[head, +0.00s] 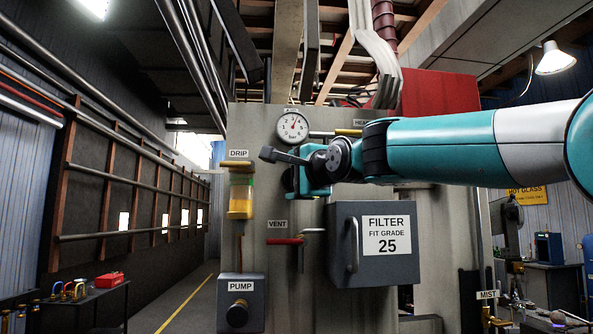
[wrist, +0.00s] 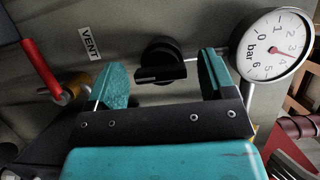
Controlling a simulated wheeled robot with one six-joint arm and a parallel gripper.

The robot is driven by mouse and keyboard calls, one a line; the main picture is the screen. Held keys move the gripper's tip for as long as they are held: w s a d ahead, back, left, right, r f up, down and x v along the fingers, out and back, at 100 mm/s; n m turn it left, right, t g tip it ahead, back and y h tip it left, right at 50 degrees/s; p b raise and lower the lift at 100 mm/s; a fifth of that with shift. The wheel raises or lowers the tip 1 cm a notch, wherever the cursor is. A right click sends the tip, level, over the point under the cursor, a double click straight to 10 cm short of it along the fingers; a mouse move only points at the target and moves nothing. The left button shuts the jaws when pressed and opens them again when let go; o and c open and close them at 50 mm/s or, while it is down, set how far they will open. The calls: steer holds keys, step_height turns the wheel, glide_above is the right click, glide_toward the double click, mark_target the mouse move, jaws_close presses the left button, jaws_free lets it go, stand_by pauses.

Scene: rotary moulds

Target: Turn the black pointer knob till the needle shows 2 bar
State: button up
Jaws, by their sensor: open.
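The black pointer knob (wrist: 162,58) sits on the grey panel in the wrist view, its bar lying roughly level across the picture. My gripper (wrist: 163,76) is open, one teal finger on each side of the knob with gaps between; I cannot tell whether the tips reach its depth. In the head view my gripper (head: 303,180) is at the panel below the gauge and hides the knob. The white round gauge (head: 293,127) has a red needle pointing up and slightly right. In the wrist view the gauge (wrist: 272,45) reads somewhere between 3 and 4 bar.
A red-handled vent valve (wrist: 42,70) is left of my gripper in the wrist view. The grey filter box (head: 345,225) juts out below my arm. The amber drip cup (head: 240,195) is to the left, with the pump knob (head: 238,313) low down.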

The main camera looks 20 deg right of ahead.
steer(key=c, duration=0.9)
steer(key=shift+c, duration=0.2)
steer(key=shift+n, duration=0.4)
steer(key=shift+r+n+g+h+p, duration=0.1)
steer(key=shift+n+g+h+p, duration=0.35)
steer(key=shift+n, duration=0.75)
steer(key=n+g+p, duration=0.1)
steer(key=n, duration=0.2)
steer(key=shift+r+g+h, duration=0.1)
steer(key=shift+g+h, duration=0.15)
steer(key=shift+h, duration=0.1)
steer(key=shift+a+n+g+h+p, duration=0.1)
steer(key=shift+n+g+h+p, duration=0.2)
steer(key=shift+n+h+p, duration=0.45)
steer(key=shift+n+g+h+p, duration=0.35)
steer(key=shift+n+p, duration=0.35)
steer(key=shift+n, duration=0.55)
